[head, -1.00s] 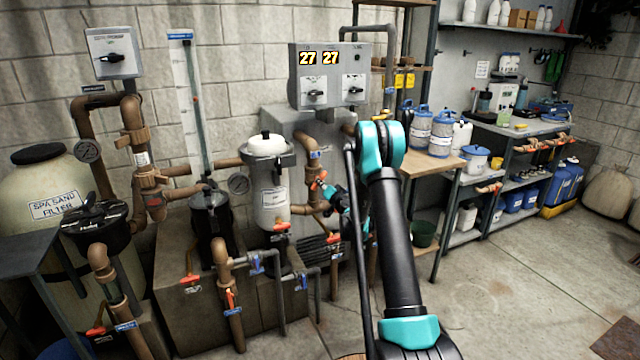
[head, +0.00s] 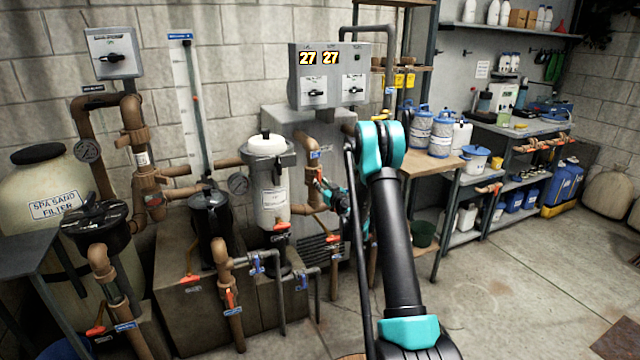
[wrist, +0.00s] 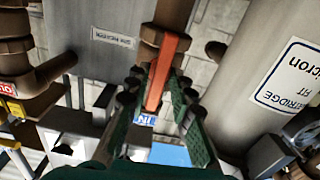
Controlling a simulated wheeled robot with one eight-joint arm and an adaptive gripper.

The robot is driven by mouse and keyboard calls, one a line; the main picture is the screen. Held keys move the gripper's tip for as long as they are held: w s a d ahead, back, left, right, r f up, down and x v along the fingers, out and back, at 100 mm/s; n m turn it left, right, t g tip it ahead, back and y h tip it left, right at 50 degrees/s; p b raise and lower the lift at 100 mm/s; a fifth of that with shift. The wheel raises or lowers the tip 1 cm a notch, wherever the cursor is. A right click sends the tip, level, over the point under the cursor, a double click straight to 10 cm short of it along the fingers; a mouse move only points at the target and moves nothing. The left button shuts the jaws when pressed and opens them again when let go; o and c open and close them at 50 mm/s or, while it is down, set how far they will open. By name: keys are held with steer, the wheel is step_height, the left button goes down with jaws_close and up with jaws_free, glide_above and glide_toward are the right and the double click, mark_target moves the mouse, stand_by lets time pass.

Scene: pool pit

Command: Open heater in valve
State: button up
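The valve's orange-red handle (wrist: 162,72) shows upright in the wrist view, on a brown pipe fitting (wrist: 165,45). A blue tag reading "IN" (wrist: 145,120) lies just below it in that picture. My gripper (wrist: 158,90) has its two green-and-black fingers spread, one on each side of the handle, with gaps visible between. In the head view my gripper (head: 328,186) is at the brown pipe right of the white cartridge filter (head: 272,200). The handle there is small and partly hidden by the gripper.
A grey heater box (wrist: 95,40) and the cartridge filter body (wrist: 265,85) flank the handle in the wrist view. Other brown pipes with orange handles (head: 230,300) stand front left. A wooden-topped table (head: 430,160) is to the right. The floor (head: 520,280) at right is clear.

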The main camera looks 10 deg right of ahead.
steer(key=shift+o, duration=1.2)
steer(key=v, duration=0.7)
steer(key=shift+r, duration=0.1)
